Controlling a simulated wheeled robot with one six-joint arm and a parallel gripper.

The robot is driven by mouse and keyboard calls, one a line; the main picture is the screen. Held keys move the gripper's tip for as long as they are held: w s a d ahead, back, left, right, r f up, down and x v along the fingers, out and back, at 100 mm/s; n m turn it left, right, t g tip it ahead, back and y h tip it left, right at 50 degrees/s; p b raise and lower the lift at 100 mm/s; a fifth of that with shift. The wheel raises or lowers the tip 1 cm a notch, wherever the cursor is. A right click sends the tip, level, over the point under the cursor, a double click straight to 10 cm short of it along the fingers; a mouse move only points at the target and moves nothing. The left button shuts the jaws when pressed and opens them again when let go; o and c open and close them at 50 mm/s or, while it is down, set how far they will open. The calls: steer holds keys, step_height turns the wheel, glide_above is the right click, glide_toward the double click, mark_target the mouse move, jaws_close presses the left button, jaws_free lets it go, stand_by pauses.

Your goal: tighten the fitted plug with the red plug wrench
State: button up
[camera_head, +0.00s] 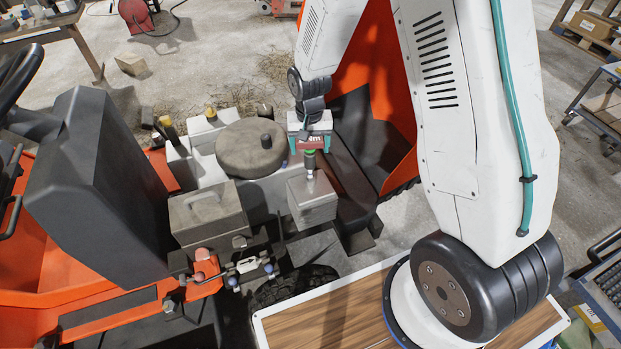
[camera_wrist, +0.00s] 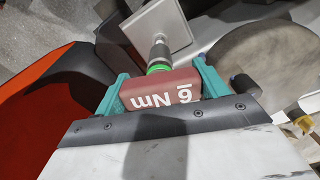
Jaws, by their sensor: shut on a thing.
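My gripper (camera_head: 310,147) is shut on the red plug wrench (camera_head: 318,144), a red block with white lettering. In the wrist view, the teal fingers of my gripper (camera_wrist: 158,92) clasp the two ends of the wrench's red block (camera_wrist: 160,91). A green collar (camera_wrist: 159,69) and a grey metal shaft (camera_wrist: 159,50) extend from the block toward a light grey housing (camera_wrist: 181,32). In the head view the shaft points down onto the top of that grey housing (camera_head: 312,204). The plug is not visible; the wrench's tip hides the spot, and I cannot tell how it is seated.
A round grey cover (camera_head: 250,148) with a dark knob lies left of the wrench. A grey box-shaped part (camera_head: 208,213) is nearer. A dark grey seat-like panel (camera_head: 95,190) stands at left. An orange panel (camera_head: 372,75) rises close behind on the right.

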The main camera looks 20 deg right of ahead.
steer(key=shift+r, duration=0.45)
steer(key=n, duration=0.4)
steer(key=shift+n, duration=0.4)
steer(key=shift+m, duration=0.6)
steer(key=shift+w+d+f, duration=0.2)
steer(key=shift+w+d, duration=0.45)
steer(key=shift+d, duration=0.1)
steer(key=shift+w+d+f, duration=0.15)
steer(key=shift+w+d, duration=0.5)
steer(key=shift+d, duration=0.1)
